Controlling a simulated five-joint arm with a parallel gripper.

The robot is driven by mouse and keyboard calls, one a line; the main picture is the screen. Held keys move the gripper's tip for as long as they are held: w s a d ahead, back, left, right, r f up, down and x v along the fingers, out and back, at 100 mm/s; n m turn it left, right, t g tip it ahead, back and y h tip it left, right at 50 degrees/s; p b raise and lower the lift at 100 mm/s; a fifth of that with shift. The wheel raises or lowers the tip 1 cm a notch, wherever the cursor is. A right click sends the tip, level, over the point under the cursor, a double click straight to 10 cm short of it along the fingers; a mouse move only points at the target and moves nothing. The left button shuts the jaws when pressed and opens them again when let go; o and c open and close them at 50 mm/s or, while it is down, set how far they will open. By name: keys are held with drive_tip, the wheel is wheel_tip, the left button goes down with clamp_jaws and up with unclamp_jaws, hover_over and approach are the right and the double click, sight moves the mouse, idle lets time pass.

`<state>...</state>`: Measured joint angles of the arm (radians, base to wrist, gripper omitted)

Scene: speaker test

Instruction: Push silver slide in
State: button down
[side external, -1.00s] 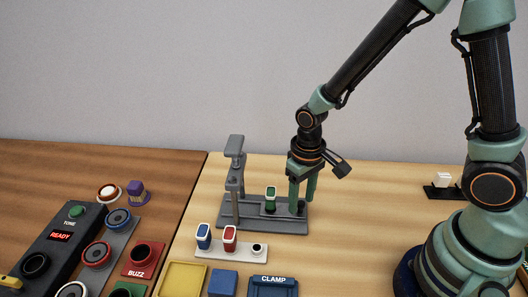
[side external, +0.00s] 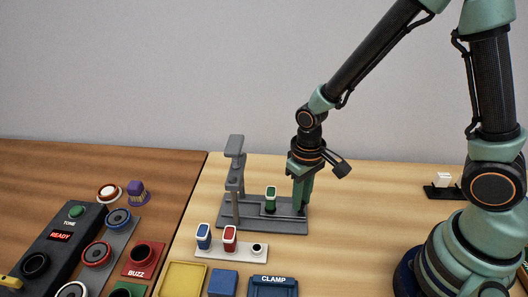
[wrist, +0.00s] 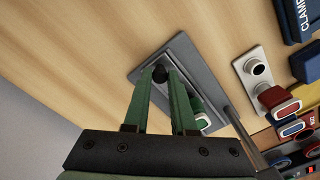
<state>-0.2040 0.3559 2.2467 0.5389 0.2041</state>
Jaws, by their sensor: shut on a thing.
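The silver slide (side external: 284,212) lies low on a grey press stand (side external: 236,225), in line with its base. A green block with a pale top (side external: 270,197) stands upright on the stand, left of my gripper (side external: 300,208).
The press column (side external: 236,180) rises left of the green block. In front is a white holder (side external: 228,251) with blue and red blocks. A yellow tray (side external: 180,280), a blue block (side external: 222,284) and the CLAMP box (side external: 273,287) lie nearer.

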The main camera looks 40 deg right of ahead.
sight(267, 191)
idle(0.8)
drive_tip(key=w+a, duration=0.5)
drive_tip(key=w, duration=0.1)
drive_tip(key=shift+a, duration=0.4)
drive_tip(key=c, duration=0.7)
unclamp_jaws()
drive_tip(key=shift+s, duration=0.1)
wheel_tip(267, 191, up, 12)
drive_tip(key=shift+s+r, duration=0.1)
drive_tip(key=shift+d, duration=0.1)
